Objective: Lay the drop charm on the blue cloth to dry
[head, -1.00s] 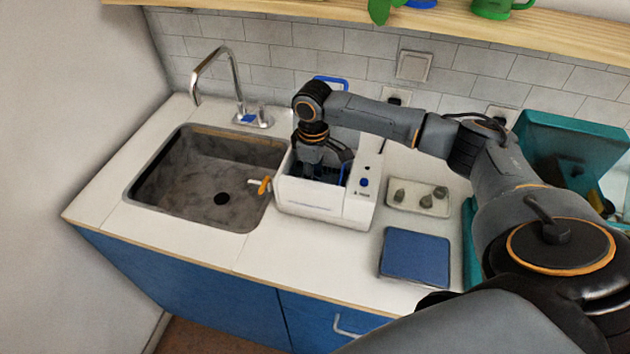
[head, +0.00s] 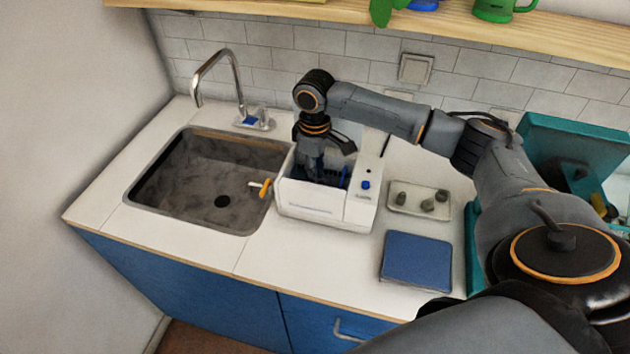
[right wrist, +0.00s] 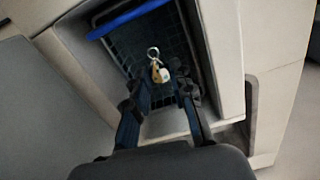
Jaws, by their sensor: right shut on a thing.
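My right gripper (head: 318,172) reaches down into the open white cleaner box (head: 325,208) beside the sink. In the right wrist view, my right gripper (right wrist: 160,82) is shut on the drop charm (right wrist: 159,73), a small pale piece with a metal ring on top. A dark mesh basket lies under it. The charm is hidden by the gripper and box wall in the head view. The blue cloth (head: 417,262) lies flat and bare on the counter, right of the box and near the front edge. My left gripper is not in view.
A pale tray (head: 397,208) with several grey-green pieces sits behind the cloth. The sink (head: 190,185) with its faucet (head: 237,85) is left of the box. A blue handle (right wrist: 128,17) lies along the basket's edge. A teal case (head: 570,140) stands at the right.

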